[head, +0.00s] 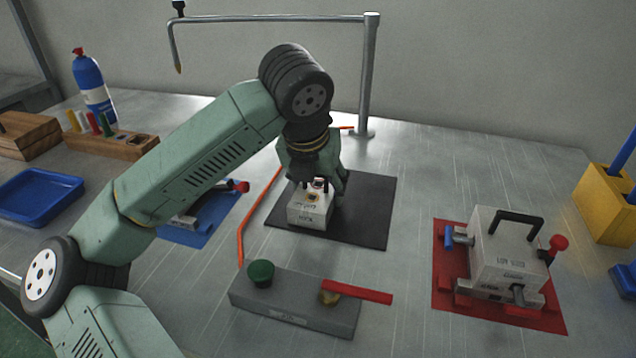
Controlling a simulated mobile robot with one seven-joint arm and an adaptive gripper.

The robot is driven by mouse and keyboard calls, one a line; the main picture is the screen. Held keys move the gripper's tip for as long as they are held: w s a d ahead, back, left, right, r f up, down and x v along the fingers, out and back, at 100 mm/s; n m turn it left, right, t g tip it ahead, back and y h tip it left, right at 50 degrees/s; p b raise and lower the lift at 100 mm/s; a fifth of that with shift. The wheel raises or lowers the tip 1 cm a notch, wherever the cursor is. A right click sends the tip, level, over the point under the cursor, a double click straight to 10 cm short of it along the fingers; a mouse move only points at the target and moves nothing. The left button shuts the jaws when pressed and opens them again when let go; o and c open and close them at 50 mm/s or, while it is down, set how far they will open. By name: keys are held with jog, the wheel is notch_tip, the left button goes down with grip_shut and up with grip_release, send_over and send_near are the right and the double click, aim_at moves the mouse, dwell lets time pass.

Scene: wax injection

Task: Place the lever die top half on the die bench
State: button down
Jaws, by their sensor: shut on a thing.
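A pale grey die block (309,211), likely the lever die top half, has dark labels on its front and a small handle on top. My gripper (317,185) points down and is shut on its top. The block is over or on a black mat (368,210) in the middle of the metal bench (400,270). I cannot tell whether its underside touches the mat. My forearm partly hides a blue mat (200,237) at left, with a die part (187,221) and a red-knobbed lever (240,186) on it.
A closed die (508,250) with a black handle stands on a red mat (442,290) at right. A grey block (295,300) with a green knob and red lever is in front. A metal post (368,80) and orange hose (243,225) are nearby. A blue tray (40,218) is left.

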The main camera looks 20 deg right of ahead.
aim_at(310, 202)
jog(key=shift+f, duration=0.15)
jog(key=c, duration=0.6)
grip_release()
jog(key=shift+r, duration=0.4)
jog(key=b+v, duration=0.1)
jog(key=v, duration=1)
jog(key=shift+s+r+b, duration=0.15)
jog(key=shift+r+b, duration=0.15)
jog(key=shift+a, duration=0.1)
